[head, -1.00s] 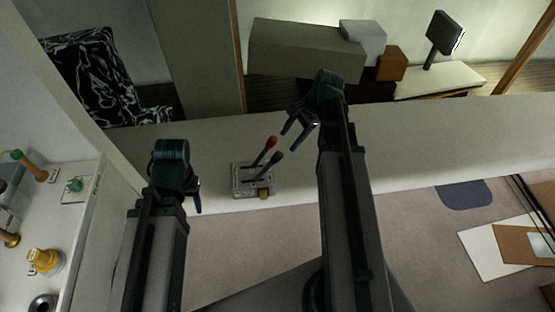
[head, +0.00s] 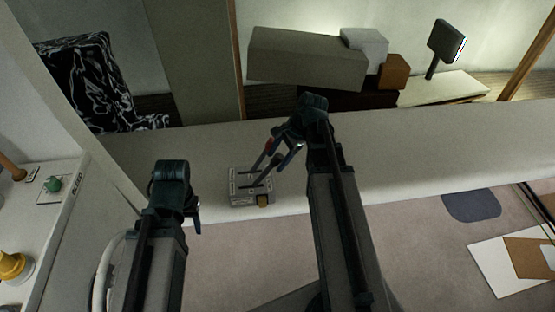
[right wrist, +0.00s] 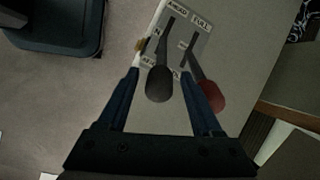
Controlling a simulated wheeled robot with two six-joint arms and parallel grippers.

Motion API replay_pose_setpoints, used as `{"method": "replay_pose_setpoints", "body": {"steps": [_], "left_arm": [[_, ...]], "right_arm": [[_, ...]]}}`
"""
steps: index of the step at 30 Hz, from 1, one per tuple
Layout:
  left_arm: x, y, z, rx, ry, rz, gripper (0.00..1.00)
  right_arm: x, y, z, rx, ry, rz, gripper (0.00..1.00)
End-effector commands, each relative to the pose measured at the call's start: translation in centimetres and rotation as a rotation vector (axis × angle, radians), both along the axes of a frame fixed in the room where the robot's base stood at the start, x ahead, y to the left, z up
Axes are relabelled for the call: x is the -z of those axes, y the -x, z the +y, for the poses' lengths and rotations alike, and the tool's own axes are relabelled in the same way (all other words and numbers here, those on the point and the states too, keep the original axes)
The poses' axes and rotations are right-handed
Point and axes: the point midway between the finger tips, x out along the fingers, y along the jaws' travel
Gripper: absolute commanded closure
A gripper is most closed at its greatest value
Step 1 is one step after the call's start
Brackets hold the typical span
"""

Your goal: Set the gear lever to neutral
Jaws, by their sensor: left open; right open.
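A grey control box (head: 240,188) stands on the pale ledge. It carries a black-knobbed lever (head: 262,177) and a red-knobbed lever (head: 258,160). In the right wrist view, the black lever (right wrist: 160,82) belongs to the slot side marked AHEAD and N, and the red lever (right wrist: 211,97) to the side marked FULL. My right gripper (head: 278,160) is open at the levers. In its wrist view, the black knob lies between the fingers (right wrist: 158,73), with the red knob outside the right finger. Contact cannot be told. My left gripper (head: 196,212) is open and empty, left of the box.
The pale ledge (head: 420,145) runs across the view and is clear right of my right arm. A brass-coloured block (head: 263,200) is on the box's front. A white side counter (head: 65,215) with a green knob and a yellow fitting stands at left.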

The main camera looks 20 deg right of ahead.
Motion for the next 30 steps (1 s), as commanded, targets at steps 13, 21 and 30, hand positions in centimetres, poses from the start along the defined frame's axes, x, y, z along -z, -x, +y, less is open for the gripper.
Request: {"method": "replay_pose_setpoints", "body": {"steps": [13, 21, 30], "left_arm": [[-0.03, 0.00, 0.00, 0.000, 0.000, 0.000, 0.50], [-0.03, 0.00, 0.01, 0.000, 0.000, 0.000, 0.50], [-0.03, 0.00, 0.00, 0.000, 0.000, 0.000, 0.50]], "right_arm": [[-0.03, 0.00, 0.00, 0.000, 0.000, 0.000, 0.82], [-0.03, 0.02, 0.00, 0.000, 0.000, 0.000, 1.00], [-0.03, 0.02, 0.00, 0.000, 0.000, 0.001, 1.00]]}}
